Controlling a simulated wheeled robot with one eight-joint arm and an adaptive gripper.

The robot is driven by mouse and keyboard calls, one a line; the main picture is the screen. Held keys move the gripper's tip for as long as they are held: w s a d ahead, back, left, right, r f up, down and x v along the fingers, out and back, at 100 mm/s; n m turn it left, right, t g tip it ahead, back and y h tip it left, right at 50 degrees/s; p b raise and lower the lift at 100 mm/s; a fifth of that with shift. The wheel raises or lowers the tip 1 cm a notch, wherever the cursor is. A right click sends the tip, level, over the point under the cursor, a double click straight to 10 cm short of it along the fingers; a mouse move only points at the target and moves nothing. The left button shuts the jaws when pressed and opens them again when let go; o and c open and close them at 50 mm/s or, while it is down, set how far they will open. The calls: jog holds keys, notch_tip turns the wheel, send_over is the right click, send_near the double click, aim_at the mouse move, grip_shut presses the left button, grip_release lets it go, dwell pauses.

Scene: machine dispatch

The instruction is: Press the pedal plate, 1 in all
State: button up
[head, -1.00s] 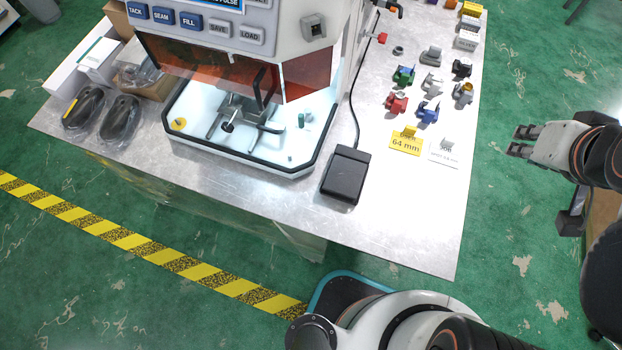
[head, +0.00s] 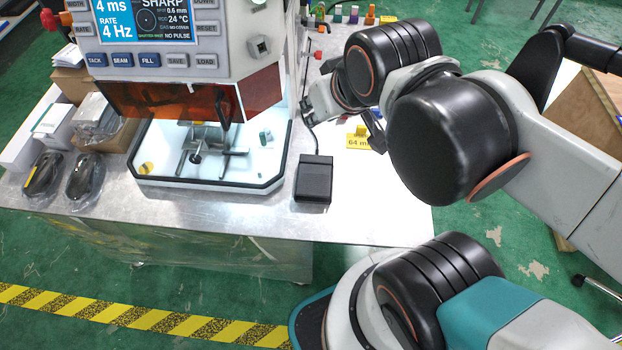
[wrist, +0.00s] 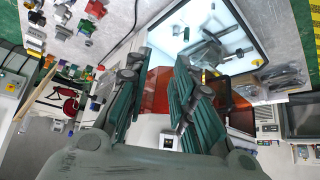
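The pedal plate is on a black box-shaped pedal (head: 314,178) lying on the metal table near its front edge, right of the machine. A black cable runs back from it. My gripper (head: 306,112) is behind and above the pedal in the head view, beside the machine's right side, and apart from the pedal. In the wrist view my gripper (wrist: 157,78) shows two green-padded fingers spread with a gap between them and nothing held. I cannot make out the pedal in the wrist view.
The machine (head: 180,60) with its lit white work tray (head: 250,180) stands left of the pedal. My arm hides most of the small coloured parts. The table strip in front of the pedal is clear.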

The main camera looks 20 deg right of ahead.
dwell(0.3)
grip_shut()
